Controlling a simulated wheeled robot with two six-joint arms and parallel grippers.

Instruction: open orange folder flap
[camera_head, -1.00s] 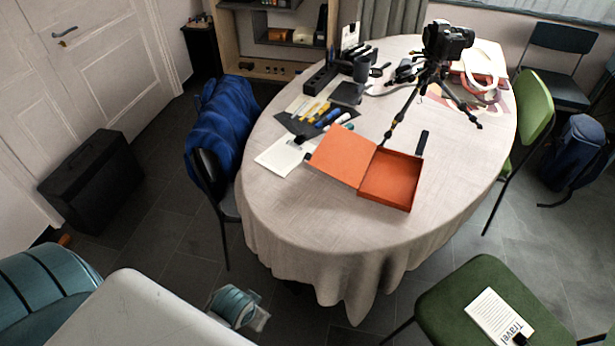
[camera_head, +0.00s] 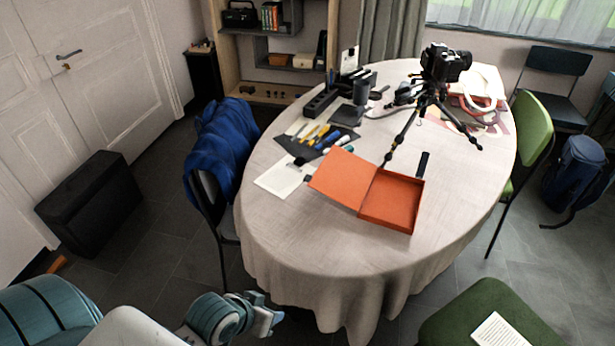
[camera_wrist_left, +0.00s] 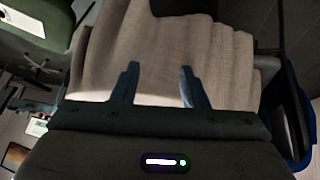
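The orange folder (camera_head: 389,199) lies on the near part of the round table. Its flap (camera_head: 342,177) is swung out to the left and looks tilted, with the shallow orange tray part showing open at its right. My left gripper (camera_head: 277,317) is low in front of the table, well apart from the folder. In the left wrist view its two fingers (camera_wrist_left: 157,84) are spread with nothing between them, and the hanging tablecloth is beyond. My right gripper is not in view.
The tablecloth-covered table (camera_head: 300,240) holds a camera on a tripod (camera_head: 436,85), a white paper (camera_head: 284,178) and a dark mat with tools (camera_head: 316,140). A chair with a blue jacket (camera_head: 222,150) stands at left, a green chair (camera_head: 490,315) at lower right.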

